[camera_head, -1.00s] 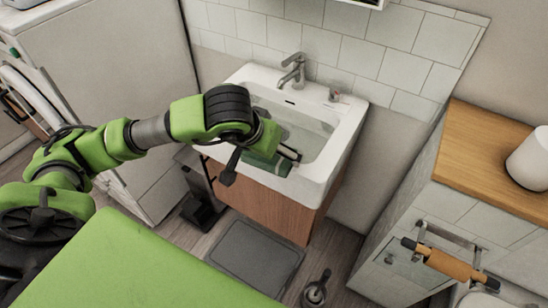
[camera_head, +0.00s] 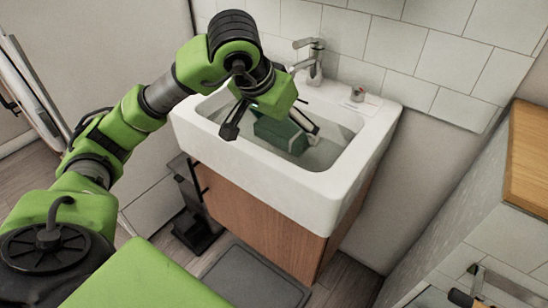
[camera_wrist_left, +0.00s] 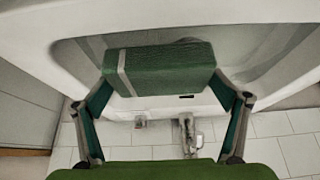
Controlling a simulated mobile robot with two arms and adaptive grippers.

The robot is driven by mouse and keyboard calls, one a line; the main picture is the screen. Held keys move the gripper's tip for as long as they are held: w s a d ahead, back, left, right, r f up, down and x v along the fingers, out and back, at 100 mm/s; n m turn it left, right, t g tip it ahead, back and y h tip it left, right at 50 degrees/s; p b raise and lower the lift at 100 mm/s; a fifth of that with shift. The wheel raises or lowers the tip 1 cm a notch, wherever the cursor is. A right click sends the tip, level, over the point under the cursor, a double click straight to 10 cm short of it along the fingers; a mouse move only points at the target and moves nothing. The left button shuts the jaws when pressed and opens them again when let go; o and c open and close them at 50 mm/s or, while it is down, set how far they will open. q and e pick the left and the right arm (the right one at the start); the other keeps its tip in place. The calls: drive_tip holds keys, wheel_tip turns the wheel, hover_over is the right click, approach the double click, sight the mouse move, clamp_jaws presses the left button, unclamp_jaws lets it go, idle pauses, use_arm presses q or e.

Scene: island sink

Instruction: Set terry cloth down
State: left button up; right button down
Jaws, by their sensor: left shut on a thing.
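The terry cloth (camera_head: 282,136) is a dark green folded block with a pale stripe. It is between the fingers of my left gripper (camera_head: 271,130), which is shut on it, inside the white sink (camera_head: 265,177) opening. I cannot tell whether the cloth touches the basin floor. In the left wrist view the cloth (camera_wrist_left: 165,67) spans between the two fingers of the left gripper (camera_wrist_left: 164,85), with the basin behind it. My right gripper is in neither view now.
A grey faucet (camera_head: 312,60) stands at the sink's back rim. A small item (camera_head: 357,94) sits on the rim to its right. A wooden cabinet (camera_head: 255,220) is under the sink. A wooden counter (camera_head: 530,150) is at the right. A grey mat (camera_head: 255,280) lies on the floor.

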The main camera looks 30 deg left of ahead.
use_arm(q)
wheel_tip(320, 180, down, 5)
drive_tip(key=shift+f+b, duration=0.1)
drive_tip(key=shift+b, duration=0.3)
wheel_tip(320, 180, down, 4)
drive_tip(key=shift+r+b, duration=0.1)
drive_tip(key=shift+b, duration=0.3)
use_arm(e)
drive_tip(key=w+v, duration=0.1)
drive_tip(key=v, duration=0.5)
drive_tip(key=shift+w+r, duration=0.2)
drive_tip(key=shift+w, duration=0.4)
use_arm(q)
drive_tip(key=o, duration=1)
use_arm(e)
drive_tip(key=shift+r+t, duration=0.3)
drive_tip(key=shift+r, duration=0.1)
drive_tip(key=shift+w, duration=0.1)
